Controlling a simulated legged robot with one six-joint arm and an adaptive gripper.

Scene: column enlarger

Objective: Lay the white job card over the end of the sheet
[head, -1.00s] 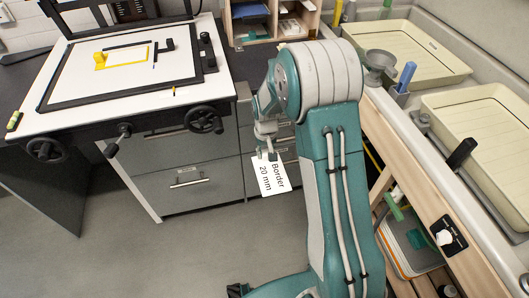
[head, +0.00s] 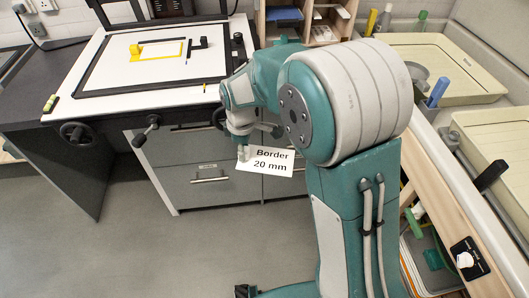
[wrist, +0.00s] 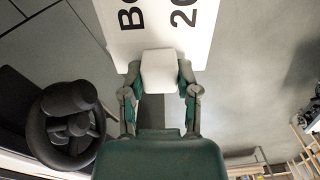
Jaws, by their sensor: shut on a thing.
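The white job card (head: 270,161) reads "Border 20 mm" in the head view. My gripper (head: 243,153) is shut on the card's left end and holds it in the air in front of the grey drawers. In the wrist view the card (wrist: 188,40) reaches out beyond my gripper (wrist: 160,72), with a white block-like piece between the fingers. The white sheet (head: 160,68) lies on the enlarger table within a black frame. A yellow piece (head: 157,51) and a small black piece lie on it. The card is apart from the sheet, lower and nearer to me.
Black handwheels (head: 76,133) stick out along the table's front edge; one shows large in the wrist view (wrist: 68,125). Cream trays (head: 440,68) stand in the sink bench at right. A wooden shelf box (head: 305,22) stands behind my arm. The floor at front left is clear.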

